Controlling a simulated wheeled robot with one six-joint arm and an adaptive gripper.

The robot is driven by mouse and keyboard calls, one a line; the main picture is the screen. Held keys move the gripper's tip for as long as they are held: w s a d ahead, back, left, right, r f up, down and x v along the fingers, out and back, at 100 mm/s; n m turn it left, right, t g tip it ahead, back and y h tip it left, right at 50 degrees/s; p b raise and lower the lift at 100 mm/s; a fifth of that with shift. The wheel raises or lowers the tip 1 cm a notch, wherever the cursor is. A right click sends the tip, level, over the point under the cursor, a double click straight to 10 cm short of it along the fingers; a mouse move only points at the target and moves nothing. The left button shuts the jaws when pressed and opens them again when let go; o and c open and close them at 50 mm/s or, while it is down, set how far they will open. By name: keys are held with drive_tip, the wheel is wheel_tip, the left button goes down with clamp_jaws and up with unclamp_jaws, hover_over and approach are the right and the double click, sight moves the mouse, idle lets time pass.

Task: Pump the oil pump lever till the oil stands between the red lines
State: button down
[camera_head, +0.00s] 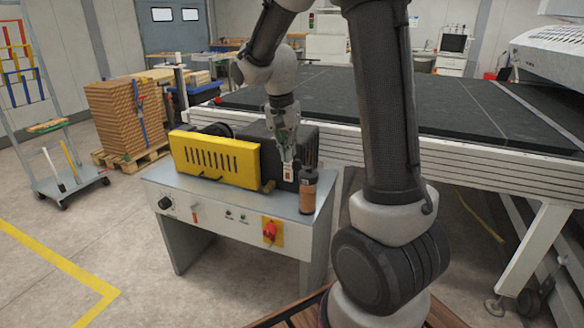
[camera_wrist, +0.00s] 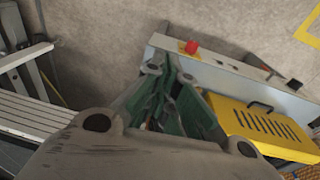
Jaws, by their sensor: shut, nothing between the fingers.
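My gripper (camera_head: 287,157) points down above the right end of the grey machine cabinet, its fingers together and empty. In the wrist view the closed green-and-grey fingers (camera_wrist: 170,75) reach toward the cabinet top. Just below the fingertips is a small pale plate with a brownish patch (camera_head: 289,173), possibly the oil gauge; no red lines or oil level can be made out. A brown bottle-like cylinder with a dark top (camera_head: 308,192) stands right of it on the cabinet. The pump lever cannot be told apart; it may be hidden by my gripper.
The cabinet (camera_head: 230,205) carries a yellow slotted guard (camera_head: 215,155) and a dark housing behind my gripper. Its front has a black knob (camera_head: 166,203) and a red switch (camera_head: 270,231). A long dark conveyor table (camera_head: 440,125) lies behind. Open floor (camera_head: 90,235) is at left.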

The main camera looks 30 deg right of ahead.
sight(295, 162)
drive_tip(key=d+r+m, duration=0.1)
drive_tip(key=m, duration=0.1)
drive_tip(key=w+d+r+m, duration=0.1)
drive_tip(key=r+m, duration=0.1)
drive_tip(key=shift+d+r, duration=0.15)
drive_tip(key=shift+r, duration=0.1)
drive_tip(key=shift+w+r+m, duration=0.1)
drive_tip(key=shift+r+m, duration=0.15)
drive_tip(key=shift+m, duration=0.95)
drive_tip(key=shift+f, duration=0.15)
drive_tip(key=shift+d+f, duration=0.15)
drive_tip(key=shift+f, duration=1.55)
drive_tip(key=shift+d+f, duration=0.1)
drive_tip(key=shift+f, duration=1.6)
